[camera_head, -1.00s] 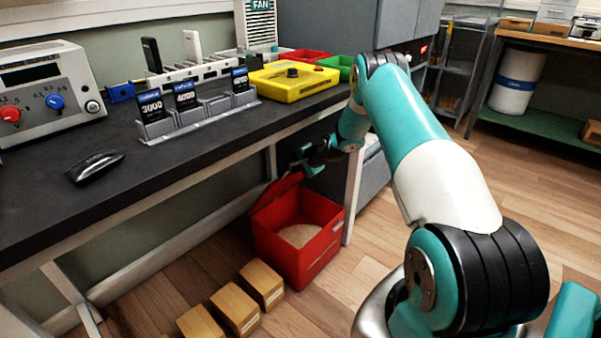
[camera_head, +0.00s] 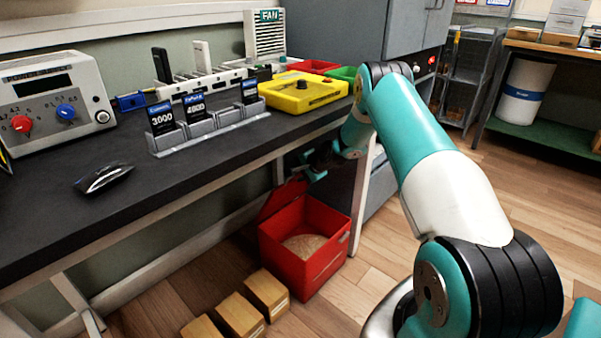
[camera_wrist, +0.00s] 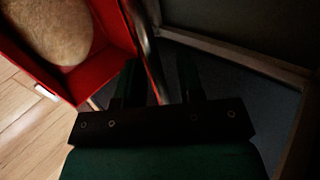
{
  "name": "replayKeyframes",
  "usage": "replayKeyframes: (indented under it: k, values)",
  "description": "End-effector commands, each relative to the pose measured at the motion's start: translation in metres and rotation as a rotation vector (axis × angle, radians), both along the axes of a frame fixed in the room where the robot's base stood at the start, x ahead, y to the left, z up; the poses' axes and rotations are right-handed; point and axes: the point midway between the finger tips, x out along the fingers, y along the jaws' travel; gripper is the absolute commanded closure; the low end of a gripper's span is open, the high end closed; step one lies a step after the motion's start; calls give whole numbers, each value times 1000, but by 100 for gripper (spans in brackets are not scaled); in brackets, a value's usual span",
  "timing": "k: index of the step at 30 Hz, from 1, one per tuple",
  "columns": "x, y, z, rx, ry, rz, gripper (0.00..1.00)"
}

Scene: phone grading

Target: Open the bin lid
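The red bin (camera_head: 300,268) stands on the floor under the bench's edge, and a sandy-coloured mass shows inside it. Its red lid (camera_head: 281,201) is raised at the bin's back left side, so the top is uncovered. My gripper (camera_head: 312,165) is by the lid's upper edge, dark and partly in shadow. In the wrist view, my gripper's two fingers (camera_wrist: 160,82) are apart, and a thin edge, seemingly the lid's, runs between them. I cannot tell whether either finger touches it. The bin's opening lies at the upper left there.
The dark bench (camera_head: 140,190) overhangs the bin's left side, with a yellow box (camera_head: 318,98) on top. Several cardboard boxes (camera_head: 240,314) stand on the floor in front of the bin. A grey cabinet is behind my arm. The wooden floor to the right is open.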

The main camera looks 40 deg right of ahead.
Motion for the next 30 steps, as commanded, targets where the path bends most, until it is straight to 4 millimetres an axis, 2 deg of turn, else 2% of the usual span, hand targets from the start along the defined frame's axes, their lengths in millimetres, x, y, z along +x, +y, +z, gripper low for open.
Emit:
replayKeyframes:
  k: [4,8,21,25,30]
  values:
    - [-2,0,2,2,1,-1,65]
    - [-13,-3,14,3,3,-2,65]
    - [-92,-15,87,1,0,-3,65]
    - [-110,-18,103,0,0,-3,65]
    - [-124,-20,114,1,0,-1,65]
